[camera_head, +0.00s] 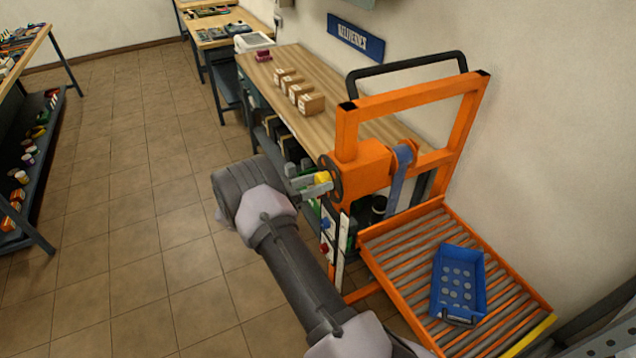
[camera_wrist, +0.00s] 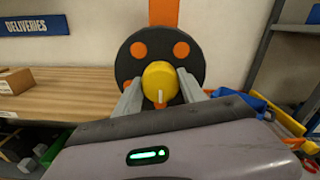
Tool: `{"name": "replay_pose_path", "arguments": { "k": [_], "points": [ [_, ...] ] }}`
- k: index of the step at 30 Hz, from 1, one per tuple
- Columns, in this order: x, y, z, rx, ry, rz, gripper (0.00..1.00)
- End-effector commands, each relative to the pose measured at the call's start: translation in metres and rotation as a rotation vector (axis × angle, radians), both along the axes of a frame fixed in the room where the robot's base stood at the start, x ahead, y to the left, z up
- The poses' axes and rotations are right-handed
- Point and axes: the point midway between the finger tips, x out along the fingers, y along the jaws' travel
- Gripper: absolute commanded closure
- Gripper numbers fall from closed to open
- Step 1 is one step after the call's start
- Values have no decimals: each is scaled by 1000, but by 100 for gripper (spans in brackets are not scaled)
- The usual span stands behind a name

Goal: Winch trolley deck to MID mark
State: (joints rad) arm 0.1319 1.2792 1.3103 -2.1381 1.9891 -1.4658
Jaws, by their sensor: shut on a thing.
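The orange winch trolley (camera_head: 357,108) stands at the right, against the wall. Its roller deck (camera_head: 400,250) carries a blue perforated tray (camera_head: 458,282). A dark winch disc with orange spots (camera_wrist: 128,62) has a yellow knob (camera_wrist: 158,82) in front of it. My gripper (camera_head: 318,182) is shut on the yellow knob, with one finger on each side of it in the wrist view (camera_wrist: 160,90). A blue strap (camera_head: 399,178) runs down from the winch housing. A MID mark cannot be made out; the mast's lower part is partly hidden.
A wooden bench (camera_head: 350,118) with several small cartons (camera_head: 311,103) stands behind the trolley. A blue DELIVERIES sign (camera_head: 356,38) is on the wall. A shelf with coloured items (camera_head: 30,150) stands at the far left. The tiled floor (camera_head: 120,200) between is clear.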

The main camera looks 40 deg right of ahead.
Motion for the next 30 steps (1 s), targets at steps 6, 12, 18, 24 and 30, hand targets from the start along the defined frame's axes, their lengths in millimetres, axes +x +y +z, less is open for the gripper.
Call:
{"name": "replay_pose_path", "arguments": {
  "k": [6,12,18,24,30],
  "points": [
    [0,0,0,0,0,0,93],
    [0,0,0,0,0,0,30],
    [0,0,0,0,-1,0,30],
    [5,16,0,0,-1,4,30],
    [19,75,0,0,-2,5,30]
  ]
}}
